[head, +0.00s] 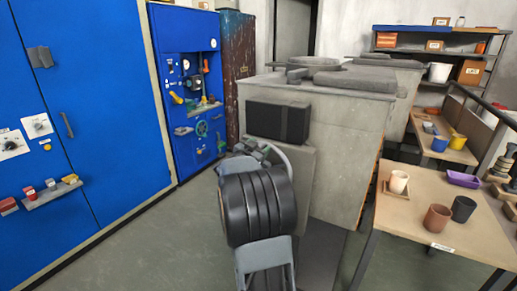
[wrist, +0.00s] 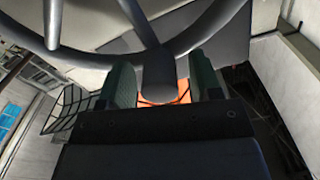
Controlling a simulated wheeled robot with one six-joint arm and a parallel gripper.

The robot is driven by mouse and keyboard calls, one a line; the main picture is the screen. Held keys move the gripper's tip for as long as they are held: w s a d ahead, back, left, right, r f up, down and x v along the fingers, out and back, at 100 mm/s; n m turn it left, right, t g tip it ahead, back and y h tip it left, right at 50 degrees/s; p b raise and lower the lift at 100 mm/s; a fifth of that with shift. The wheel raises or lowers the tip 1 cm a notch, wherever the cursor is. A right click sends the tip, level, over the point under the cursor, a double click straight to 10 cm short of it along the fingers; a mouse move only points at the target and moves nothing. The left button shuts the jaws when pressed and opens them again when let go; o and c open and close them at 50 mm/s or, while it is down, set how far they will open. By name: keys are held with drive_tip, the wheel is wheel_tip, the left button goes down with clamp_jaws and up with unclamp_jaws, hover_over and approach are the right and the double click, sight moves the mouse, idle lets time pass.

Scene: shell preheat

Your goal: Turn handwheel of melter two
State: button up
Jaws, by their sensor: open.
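A grey handwheel (wrist: 75,44) fills the top of the wrist view, with its curved rim and spokes close to the camera. My gripper (wrist: 160,75) is open, with one dark green finger on each side of a grey rounded part of the wheel where a spoke meets the rim. I cannot tell whether the fingers touch it. An orange glow shows behind that part. In the head view, my arm hides most of the wheel; a grey arc of it (head: 286,158) shows beside the near concrete melter block (head: 345,140). I see no number on the block.
A blue panel (head: 185,60) at the left carries valves and a small teal handwheel (head: 202,129). A wooden table (head: 425,222) with cups stands at the right. Shelves (head: 440,54) stand at the back right. The floor (head: 165,235) left of my arm is clear.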

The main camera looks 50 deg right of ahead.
clamp_jaws()
idle(0.4)
